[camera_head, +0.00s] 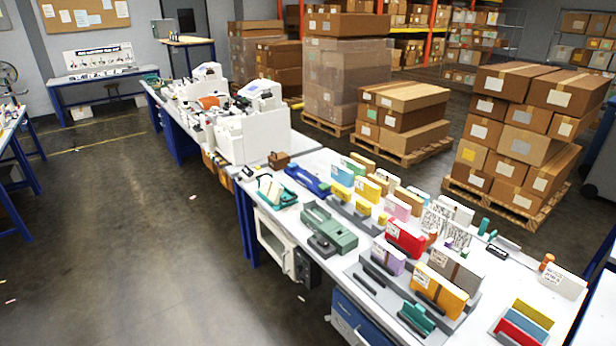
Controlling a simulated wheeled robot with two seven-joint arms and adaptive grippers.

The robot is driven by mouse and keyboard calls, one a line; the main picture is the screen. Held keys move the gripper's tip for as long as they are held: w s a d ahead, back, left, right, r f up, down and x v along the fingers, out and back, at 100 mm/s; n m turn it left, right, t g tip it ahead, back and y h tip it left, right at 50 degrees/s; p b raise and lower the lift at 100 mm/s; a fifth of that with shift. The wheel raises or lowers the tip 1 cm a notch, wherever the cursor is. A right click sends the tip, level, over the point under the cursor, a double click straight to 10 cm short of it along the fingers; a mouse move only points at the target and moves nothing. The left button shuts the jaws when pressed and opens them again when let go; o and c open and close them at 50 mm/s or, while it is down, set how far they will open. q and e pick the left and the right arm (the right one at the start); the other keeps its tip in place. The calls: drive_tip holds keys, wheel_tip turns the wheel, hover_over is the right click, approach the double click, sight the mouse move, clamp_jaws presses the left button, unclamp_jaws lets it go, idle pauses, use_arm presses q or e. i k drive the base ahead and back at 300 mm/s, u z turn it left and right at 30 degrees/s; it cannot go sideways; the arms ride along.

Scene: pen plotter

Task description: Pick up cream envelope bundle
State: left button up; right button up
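Several envelope bundles and small boxes stand upright in rows on the white worktable (330,172). An off-white bundle (457,211) stands at the back right of the rows, and a tan bundle (410,199) stands further left. A larger off-white block (564,282) stands near the right end. At this size I cannot tell which of these is the cream envelope bundle. Neither of my grippers is in view, and nothing in the frame shows being held.
Red (405,238), yellow (440,290) and lilac (388,256) bundles crowd the near part of the table. A green machine (328,228) stands at its left edge. Stacked cartons (520,145) on pallets stand behind. The floor (130,230) at left is mostly clear.

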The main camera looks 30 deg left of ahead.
sight(271, 189)
drive_tip(key=u, duration=1.45)
drive_tip(key=i, duration=1.5)
drive_tip(key=z, duration=0.6)
